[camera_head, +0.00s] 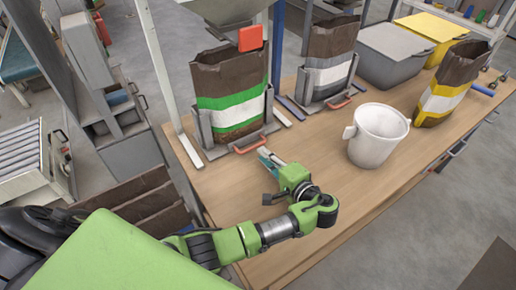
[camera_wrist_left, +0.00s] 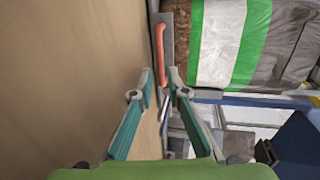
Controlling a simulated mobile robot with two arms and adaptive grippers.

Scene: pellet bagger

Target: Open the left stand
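The left stand (camera_head: 204,132) is a grey metal holder on the wooden table, with upright plates around a brown bag (camera_head: 229,80) with green and white bands. Its red handle (camera_head: 249,146) sits low at the front; it also shows in the left wrist view (camera_wrist_left: 160,46). My left gripper (camera_head: 264,153) is close in front of this handle. My right gripper is out of view.
A second stand (camera_head: 303,88) with a grey-banded bag (camera_head: 328,62) is to the right. A white bucket (camera_head: 376,137) and a yellow-banded bag (camera_head: 446,86) stand further right. A grey bin (camera_head: 393,57) is behind. The table (camera_head: 335,185) is clear around my left wrist.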

